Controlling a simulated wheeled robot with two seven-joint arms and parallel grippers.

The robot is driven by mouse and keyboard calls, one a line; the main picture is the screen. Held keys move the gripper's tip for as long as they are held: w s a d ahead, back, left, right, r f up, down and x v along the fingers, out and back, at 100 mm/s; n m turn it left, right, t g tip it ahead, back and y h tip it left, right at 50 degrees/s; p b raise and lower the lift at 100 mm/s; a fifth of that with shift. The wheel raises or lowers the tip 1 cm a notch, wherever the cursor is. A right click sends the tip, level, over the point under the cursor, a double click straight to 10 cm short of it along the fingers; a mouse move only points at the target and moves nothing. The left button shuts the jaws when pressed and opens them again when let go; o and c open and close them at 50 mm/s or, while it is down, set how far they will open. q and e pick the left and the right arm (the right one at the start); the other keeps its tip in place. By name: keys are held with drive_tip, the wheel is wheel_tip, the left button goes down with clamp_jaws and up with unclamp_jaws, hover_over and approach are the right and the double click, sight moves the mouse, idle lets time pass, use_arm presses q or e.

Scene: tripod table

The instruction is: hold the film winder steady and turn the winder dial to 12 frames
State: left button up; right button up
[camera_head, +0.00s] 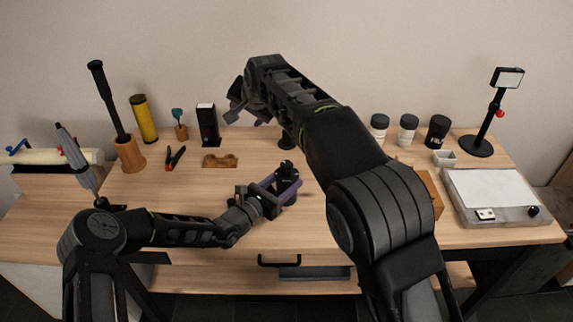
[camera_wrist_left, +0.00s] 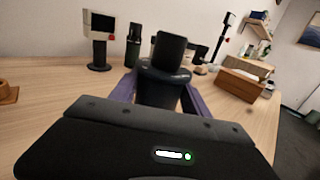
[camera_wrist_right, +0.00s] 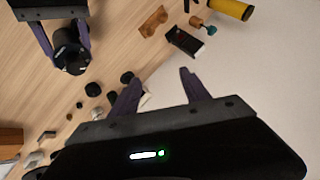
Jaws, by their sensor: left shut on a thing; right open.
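The film winder (camera_head: 287,178) is a black upright cylinder with a wider collar and a narrower top knob, standing on the middle of the table. My left gripper (camera_head: 277,189) is shut around its body, low and from the left. In the left wrist view the winder (camera_wrist_left: 163,73) stands between the two purple fingers (camera_wrist_left: 158,98). The dial's markings cannot be read. My right gripper (camera_head: 240,106) is open and empty, raised behind and to the left of the winder. In the right wrist view its fingers (camera_wrist_right: 158,92) are apart, and the winder (camera_wrist_right: 70,50) appears at upper left.
A wooden cradle (camera_head: 220,161), black box (camera_head: 208,125) and pliers (camera_head: 175,158) lie back left. Canisters (camera_head: 408,129), a stand (camera_head: 476,146) and a light panel (camera_head: 490,187) are right. My right arm crosses above the table and hides part of the middle right.

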sight(286, 164)
drive_tip(key=s+d+f+n+g+h, duration=0.2)
drive_tip(key=s+d+f+g+h, duration=0.1)
drive_tip(key=d, duration=0.6)
drive_tip(key=s+f+h, duration=0.1)
drive_tip(key=s+f, duration=0.1)
drive_tip(key=s, duration=0.1)
drive_tip(key=shift+g, duration=0.4)
drive_tip(key=shift+f+h, duration=0.15)
drive_tip(key=shift+h, duration=0.15)
drive_tip(key=x, duration=1.2)
drive_tip(key=shift+w+a, duration=0.15)
clamp_jaws()
